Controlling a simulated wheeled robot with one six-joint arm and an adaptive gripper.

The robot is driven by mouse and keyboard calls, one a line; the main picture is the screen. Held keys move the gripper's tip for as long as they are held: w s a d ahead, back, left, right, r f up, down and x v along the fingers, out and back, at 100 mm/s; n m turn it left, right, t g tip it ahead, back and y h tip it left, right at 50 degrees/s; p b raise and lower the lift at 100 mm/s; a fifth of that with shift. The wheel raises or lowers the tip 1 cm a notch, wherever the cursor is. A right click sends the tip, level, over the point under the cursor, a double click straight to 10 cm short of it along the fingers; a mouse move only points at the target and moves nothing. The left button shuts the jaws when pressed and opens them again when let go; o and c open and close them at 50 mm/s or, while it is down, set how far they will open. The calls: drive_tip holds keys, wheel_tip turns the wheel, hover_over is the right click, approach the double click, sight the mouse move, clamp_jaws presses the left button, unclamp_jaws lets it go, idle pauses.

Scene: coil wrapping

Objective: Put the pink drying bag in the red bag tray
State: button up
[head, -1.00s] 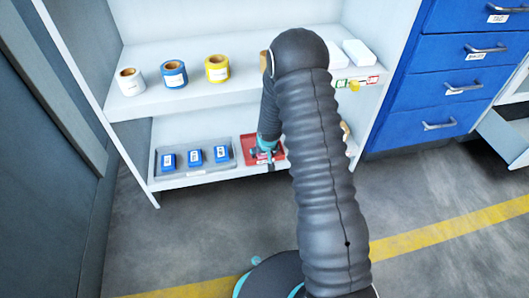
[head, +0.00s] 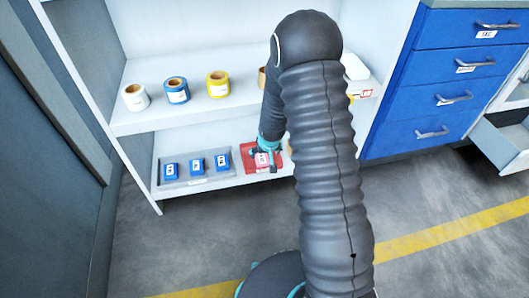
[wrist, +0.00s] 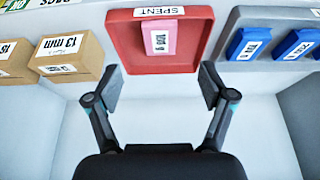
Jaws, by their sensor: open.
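The pink drying bag (wrist: 159,38) lies in the red bag tray (wrist: 124,58), which has a label reading SPENT, in the wrist view. In the head view the pink bag (head: 263,160) shows inside the red tray (head: 248,164) on the lower shelf, partly behind my gripper. My gripper (wrist: 161,85) is open and empty, with its fingers apart in front of the tray's near edge. In the head view my gripper (head: 268,153) is over the tray area, and my arm hides what is to its right.
A grey tray (head: 197,182) with several blue bags stands left of the red tray in the head view. Cardboard boxes (wrist: 64,55) stand beside the red tray in the wrist view. Tape rolls (head: 177,90) line the upper shelf. A drawer (head: 500,145) stands open at the far right.

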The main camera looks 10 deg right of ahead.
drive_tip(key=w+d+v, duration=0.1)
drive_tip(key=v, duration=2.5)
drive_tip(key=s+r, duration=0.6)
drive_tip(key=s, duration=0.5)
drive_tip(key=s+a+r+t, duration=0.1)
drive_tip(key=s+r, duration=0.5)
drive_tip(key=s, duration=0.6)
drive_tip(key=shift+r, duration=0.3)
